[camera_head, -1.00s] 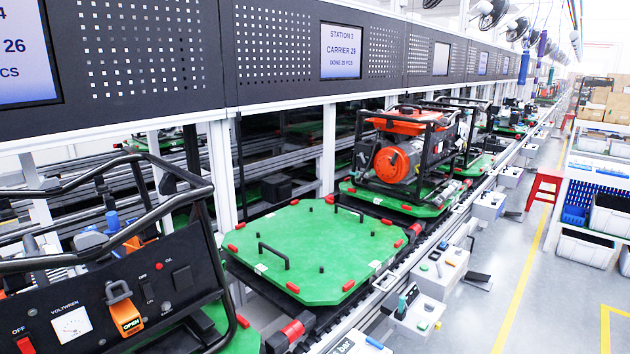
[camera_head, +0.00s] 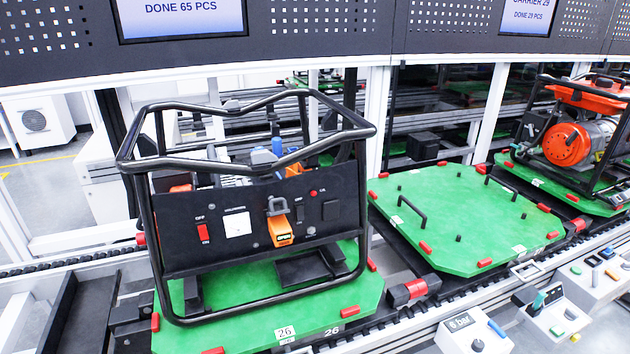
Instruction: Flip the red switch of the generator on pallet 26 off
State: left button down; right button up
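A generator in a black tube frame (camera_head: 370,130) stands upright on a green pallet (camera_head: 225,330) whose front edge is labelled 26. Its black front panel (camera_head: 180,240) faces me. Neither of my grippers shows in the view.
An empty green pallet (camera_head: 455,225) with two black handles lies to the right on the conveyor. Another generator (camera_head: 568,145) with orange parts stands beyond it. Control boxes (camera_head: 475,333) line the front edge at the lower right. A dark screen panel (camera_head: 330,25) runs above.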

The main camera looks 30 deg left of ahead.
aim_at(203, 231)
jog(key=u, duration=1.5)
jog(key=l+z, duration=0.15)
jog(key=z, duration=0.3)
